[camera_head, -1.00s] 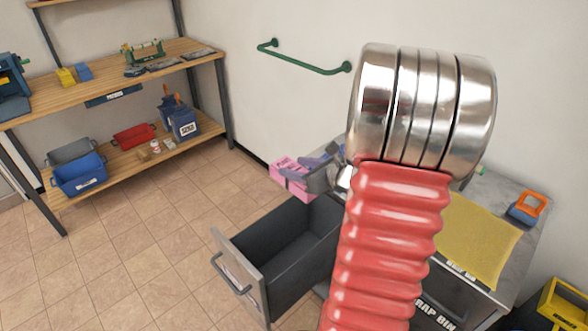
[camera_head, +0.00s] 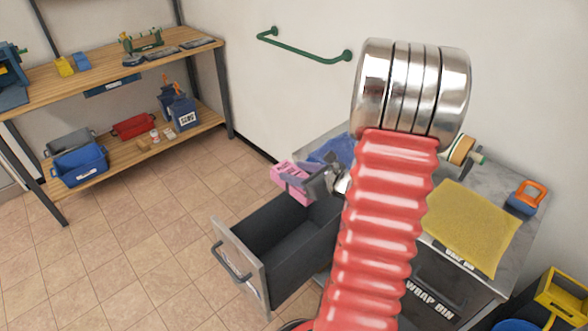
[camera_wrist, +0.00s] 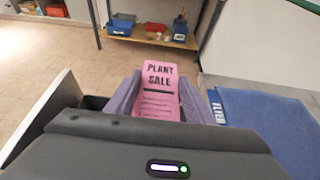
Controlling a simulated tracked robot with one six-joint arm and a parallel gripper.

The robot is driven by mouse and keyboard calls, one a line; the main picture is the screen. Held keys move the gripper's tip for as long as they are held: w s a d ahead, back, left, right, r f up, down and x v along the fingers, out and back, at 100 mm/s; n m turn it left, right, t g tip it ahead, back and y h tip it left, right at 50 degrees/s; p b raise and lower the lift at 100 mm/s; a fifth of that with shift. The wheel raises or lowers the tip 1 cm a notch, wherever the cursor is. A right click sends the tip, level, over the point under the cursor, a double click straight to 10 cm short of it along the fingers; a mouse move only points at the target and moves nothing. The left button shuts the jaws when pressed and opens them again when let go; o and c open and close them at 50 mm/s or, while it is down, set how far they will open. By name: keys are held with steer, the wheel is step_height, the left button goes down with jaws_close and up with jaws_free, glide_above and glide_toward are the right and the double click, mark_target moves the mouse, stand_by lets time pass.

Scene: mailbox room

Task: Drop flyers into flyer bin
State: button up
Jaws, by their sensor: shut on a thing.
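A pink flyer stack (camera_head: 289,179), printed "PLANT SALE" in the wrist view (camera_wrist: 160,92), is held between the fingers of my gripper (camera_head: 304,184). The gripper is shut on it, and the flyers stick out past the fingertips. They are above the far part of an open dark drawer (camera_head: 240,245), clear of its walls. The drawer is pulled out from a grey cabinet, and its inside looks empty where visible. In the wrist view, a blue mat (camera_wrist: 262,120) beside the drawer has lettering that starts "FLYER". My red arm hides part of the cabinet.
A yellow mat (camera_head: 470,225) lies on the cabinet top above a shut drawer labelled "WRAP BIN" (camera_head: 430,300). An orange-handled blue object (camera_head: 526,197) sits on the right. A green wall rail (camera_head: 305,48) and a wooden shelf (camera_head: 110,75) stand behind. Floor left of the drawer is clear.

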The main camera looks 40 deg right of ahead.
steer(key=o, duration=1.6)
steer(key=shift+f, duration=0.1)
steer(key=shift+s, duration=0.1)
steer(key=v, duration=1.3)
steer(key=shift+s+r, duration=0.2)
steer(key=shift+s, duration=0.05)
